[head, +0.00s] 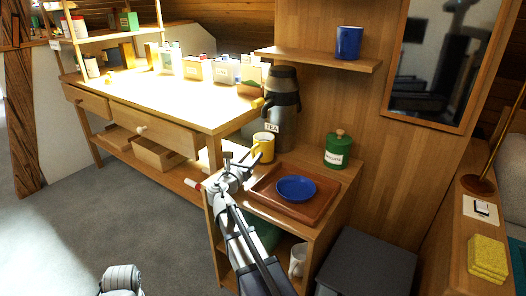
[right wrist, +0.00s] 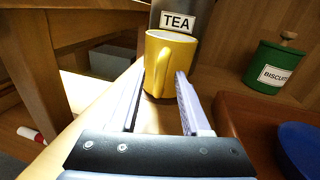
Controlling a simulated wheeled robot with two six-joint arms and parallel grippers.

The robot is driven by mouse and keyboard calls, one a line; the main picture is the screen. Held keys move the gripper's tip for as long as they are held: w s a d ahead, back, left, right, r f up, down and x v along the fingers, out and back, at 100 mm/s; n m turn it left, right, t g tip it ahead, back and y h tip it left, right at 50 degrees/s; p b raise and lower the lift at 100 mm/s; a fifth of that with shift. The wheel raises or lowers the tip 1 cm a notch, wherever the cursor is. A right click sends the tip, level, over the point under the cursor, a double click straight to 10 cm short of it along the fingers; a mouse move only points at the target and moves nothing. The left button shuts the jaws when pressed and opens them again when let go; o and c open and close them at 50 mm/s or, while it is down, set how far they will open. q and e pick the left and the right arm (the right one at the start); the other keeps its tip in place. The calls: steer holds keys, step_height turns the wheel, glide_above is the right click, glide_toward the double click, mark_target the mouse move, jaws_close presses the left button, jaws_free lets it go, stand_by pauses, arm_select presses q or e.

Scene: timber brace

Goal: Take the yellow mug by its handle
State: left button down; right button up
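The yellow mug (head: 264,146) stands upright on the small wooden cabinet top, in front of the tea urn. In the right wrist view the mug (right wrist: 180,66) is straight ahead, its handle (right wrist: 163,72) facing me. My right gripper (right wrist: 160,88) is open, its two fingers pointing at the mug with the handle seen between their tips. Whether the tips reach the handle is hard to tell. In the head view my right gripper (head: 238,165) is just left of and below the mug. A grey part of my left arm (head: 122,279) shows at the bottom edge; its fingers are not visible.
The tea urn (head: 281,107) stands close behind the mug. A brown tray (head: 267,201) with a blue dish (head: 296,188) lies to the right, before a green biscuit tin (head: 338,150). The wooden workbench (head: 205,116) edge is close on the left.

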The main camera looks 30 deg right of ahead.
jaws_close()
stand_by(1.2)
